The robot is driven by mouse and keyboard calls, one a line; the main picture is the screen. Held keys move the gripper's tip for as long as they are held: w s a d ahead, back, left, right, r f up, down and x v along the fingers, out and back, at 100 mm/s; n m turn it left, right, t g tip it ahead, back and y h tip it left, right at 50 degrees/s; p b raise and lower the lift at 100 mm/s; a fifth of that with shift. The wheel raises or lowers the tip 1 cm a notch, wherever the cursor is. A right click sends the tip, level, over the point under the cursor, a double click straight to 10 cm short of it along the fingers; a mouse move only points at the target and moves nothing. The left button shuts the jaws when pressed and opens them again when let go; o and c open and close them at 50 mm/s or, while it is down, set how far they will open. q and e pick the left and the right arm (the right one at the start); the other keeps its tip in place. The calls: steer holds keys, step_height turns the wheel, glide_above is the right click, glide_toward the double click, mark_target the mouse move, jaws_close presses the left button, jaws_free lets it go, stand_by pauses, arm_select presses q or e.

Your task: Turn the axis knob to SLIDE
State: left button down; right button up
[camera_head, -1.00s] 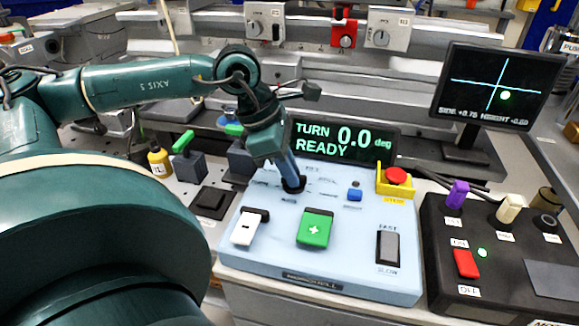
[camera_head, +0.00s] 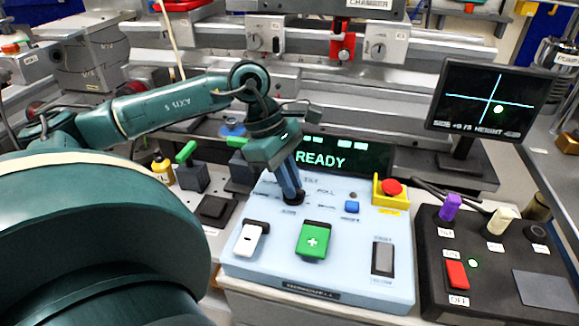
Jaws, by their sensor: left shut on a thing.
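The axis knob (camera_head: 293,199) is a small dark knob on the light blue control panel (camera_head: 245,268). My left gripper (camera_head: 291,192) points down from above and is shut on it, hiding most of the knob and its pointer. Small labels surround the knob; most are too small or blurred to read. The dark display (camera_head: 340,158) behind the panel shows READY in green, with only fragments of a line above it. My right gripper is not in view.
The panel also carries a white switch (camera_head: 251,238), a green plus button (camera_head: 313,240), a dark rocker (camera_head: 383,258), a blue button (camera_head: 351,207) and a red emergency button (camera_head: 391,187). A black control box (camera_head: 425,290) stands at right, below a crosshair monitor (camera_head: 492,98).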

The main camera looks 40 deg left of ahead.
arm_select(q)
steer(key=shift+w+r+m, duration=0.1)
steer(key=shift+m, duration=0.3)
steer(key=shift+m+g, duration=0.6)
steer(key=shift+m, duration=0.5)
steer(key=c, duration=1.4)
jaws_free()
steer(key=shift+c, duration=0.2)
